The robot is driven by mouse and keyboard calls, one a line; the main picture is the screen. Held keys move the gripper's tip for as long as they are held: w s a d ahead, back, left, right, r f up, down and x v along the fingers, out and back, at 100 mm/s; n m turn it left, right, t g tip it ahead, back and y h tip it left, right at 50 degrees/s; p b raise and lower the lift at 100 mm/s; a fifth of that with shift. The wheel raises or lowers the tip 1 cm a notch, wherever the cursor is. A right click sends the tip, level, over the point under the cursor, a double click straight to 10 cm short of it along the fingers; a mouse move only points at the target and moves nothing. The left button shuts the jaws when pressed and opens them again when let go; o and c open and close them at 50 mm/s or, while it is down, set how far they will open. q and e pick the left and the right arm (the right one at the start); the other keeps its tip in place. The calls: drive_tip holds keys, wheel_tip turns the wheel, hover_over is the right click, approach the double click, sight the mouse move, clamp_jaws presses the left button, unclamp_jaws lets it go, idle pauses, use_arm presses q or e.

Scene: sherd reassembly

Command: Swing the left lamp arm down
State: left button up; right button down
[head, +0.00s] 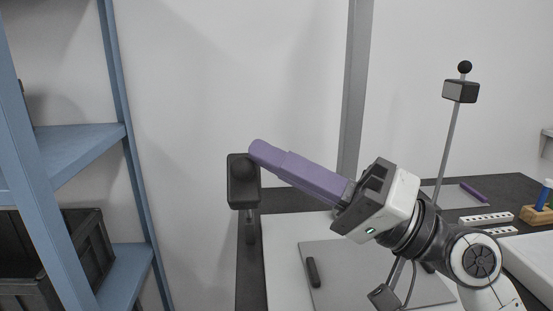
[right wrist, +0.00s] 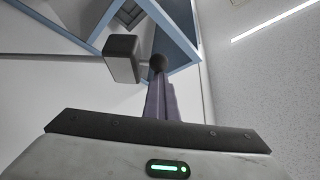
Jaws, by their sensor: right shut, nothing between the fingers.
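The left lamp arm ends in a dark box-shaped head (head: 238,192) with a round black knob; a short part of its stem (head: 249,230) shows below, at the table's left edge. My right gripper (head: 258,150) is shut and empty. Its long purple fingers reach up and left, and their tips overlap the lamp head's upper right in the head view. In the right wrist view the black knob (right wrist: 157,63) is just beyond the fingers (right wrist: 160,101), with the lamp head (right wrist: 121,58) to its left. I cannot tell whether they touch. My left gripper is not in view.
The right lamp arm (head: 450,135) stands up, slightly tilted, with its head (head: 460,91) and knob on top. A grey board (head: 350,262) lies on the table below my right arm. A blue shelf rack (head: 80,148) stands at the left, holding a black crate (head: 92,245).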

drive_tip(key=shift+s+a+f+g, duration=0.4)
drive_tip(key=shift+s+f, duration=0.1)
drive_tip(key=shift+f, duration=0.2)
drive_tip(key=r+b+v, duration=0.1)
drive_tip(key=b+v, duration=0.1)
drive_tip(key=v, duration=0.8)
drive_tip(key=shift+w+d+t+b, duration=0.25)
drive_tip(key=shift+d+t+b, duration=0.15)
drive_tip(key=shift+d, duration=0.05)
